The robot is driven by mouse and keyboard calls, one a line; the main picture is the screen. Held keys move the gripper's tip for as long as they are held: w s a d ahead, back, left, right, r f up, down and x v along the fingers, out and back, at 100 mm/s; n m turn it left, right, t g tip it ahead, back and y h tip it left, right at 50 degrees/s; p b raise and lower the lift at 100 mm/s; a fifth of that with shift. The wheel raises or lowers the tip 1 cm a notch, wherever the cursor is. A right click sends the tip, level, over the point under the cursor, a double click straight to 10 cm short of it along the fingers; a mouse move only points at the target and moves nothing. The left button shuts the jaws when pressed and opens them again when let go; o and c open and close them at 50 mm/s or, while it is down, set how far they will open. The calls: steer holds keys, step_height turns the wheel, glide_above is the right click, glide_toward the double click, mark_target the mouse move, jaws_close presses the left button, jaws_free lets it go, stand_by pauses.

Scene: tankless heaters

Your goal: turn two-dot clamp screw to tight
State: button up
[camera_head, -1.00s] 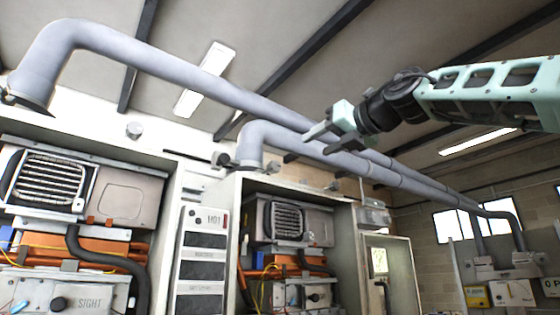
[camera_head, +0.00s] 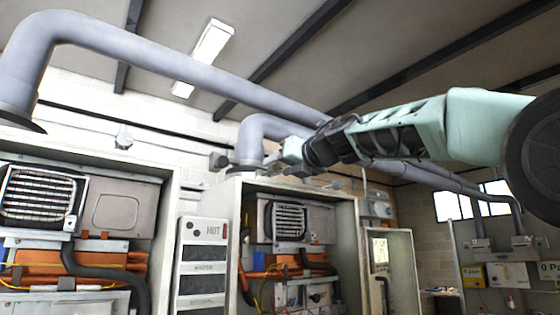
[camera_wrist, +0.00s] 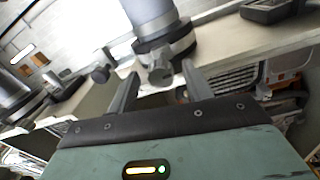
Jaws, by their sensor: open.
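In the wrist view a grey clamp screw knob (camera_wrist: 160,72) sticks out from the dark clamp collar (camera_wrist: 168,48) at the foot of a flue pipe (camera_wrist: 150,12). A second knob (camera_wrist: 100,73) stands to its left. The dot marks cannot be made out on either knob. My gripper (camera_wrist: 160,78) is open and empty, with its two fingers on either side of the first knob in this view; contact cannot be told. In the head view my gripper (camera_head: 283,160) is beside the middle heater's flue pipe (camera_head: 252,140), and its fingers partly blend with the background. A dark knob (camera_head: 218,160) shows left of that pipe.
The heater cabinet (camera_head: 350,215) lies below my gripper, its top edge close by. Another cabinet (camera_head: 170,190) with a flue pipe (camera_head: 30,70) stands left. Long grey pipes (camera_head: 190,75) run overhead to the back right. A tall panel (camera_head: 203,265) stands between the cabinets.

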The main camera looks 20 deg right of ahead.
steer(key=shift+w+a, duration=0.1)
steer(key=shift+w, duration=0.3)
steer(key=c, duration=1)
steer(key=m+p, duration=0.2)
steer(key=m, duration=0.1)
steer(key=shift+f+m+p, duration=0.1)
steer(key=shift+m+p, duration=0.7)
steer(key=shift+m, duration=0.5)
